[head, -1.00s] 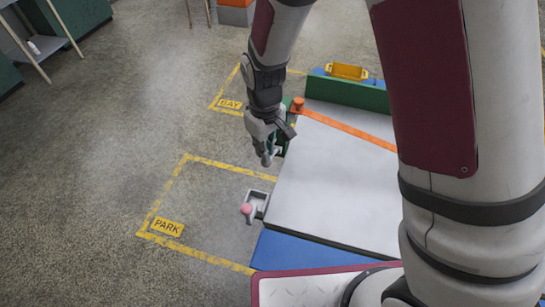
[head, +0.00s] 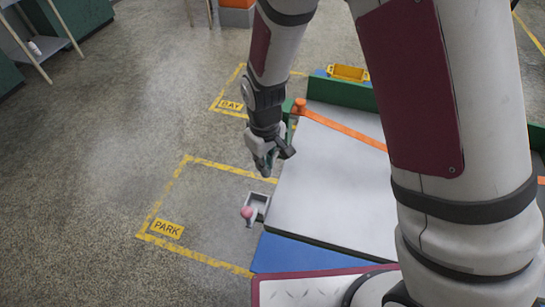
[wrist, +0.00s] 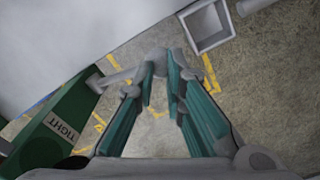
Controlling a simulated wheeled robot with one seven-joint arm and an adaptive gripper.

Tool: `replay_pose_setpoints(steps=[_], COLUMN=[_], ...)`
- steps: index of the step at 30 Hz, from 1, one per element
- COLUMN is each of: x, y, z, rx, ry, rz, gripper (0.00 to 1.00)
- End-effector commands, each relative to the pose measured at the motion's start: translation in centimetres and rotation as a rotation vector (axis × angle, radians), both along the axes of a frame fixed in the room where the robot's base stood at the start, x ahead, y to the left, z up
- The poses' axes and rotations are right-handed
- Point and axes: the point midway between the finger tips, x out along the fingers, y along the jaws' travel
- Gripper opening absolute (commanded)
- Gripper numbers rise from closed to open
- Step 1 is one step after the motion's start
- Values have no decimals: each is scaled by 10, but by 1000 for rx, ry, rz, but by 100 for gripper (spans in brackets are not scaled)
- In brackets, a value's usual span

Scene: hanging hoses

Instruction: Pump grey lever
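The grey lever (wrist: 120,77) shows in the wrist view. It runs from the side of a green housing marked TIGHT (wrist: 62,128) to a rounded grey end at my fingertips. My gripper (wrist: 160,68) has its two teal-padded fingers drawn close on either side of that end, and they appear to touch it. In the head view my gripper (head: 264,168) hangs at the left side of the grey-topped bench, and the lever is hidden behind it.
A grey square socket (wrist: 208,25) lies near the gripper; beside it in the head view is a pink-knobbed handle (head: 247,212). The grey bench top (head: 325,185) and orange strip (head: 345,129) lie to the right. Yellow-marked floor (head: 205,210) on the left is clear.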

Motion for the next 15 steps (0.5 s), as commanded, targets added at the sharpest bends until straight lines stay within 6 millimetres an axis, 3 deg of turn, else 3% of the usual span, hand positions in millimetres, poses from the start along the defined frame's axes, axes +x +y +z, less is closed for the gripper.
replay_pose_setpoints(steps=[15], x=[-3], y=[1], z=[-9], rx=[0], ry=[0], rz=[0], gripper=[12])
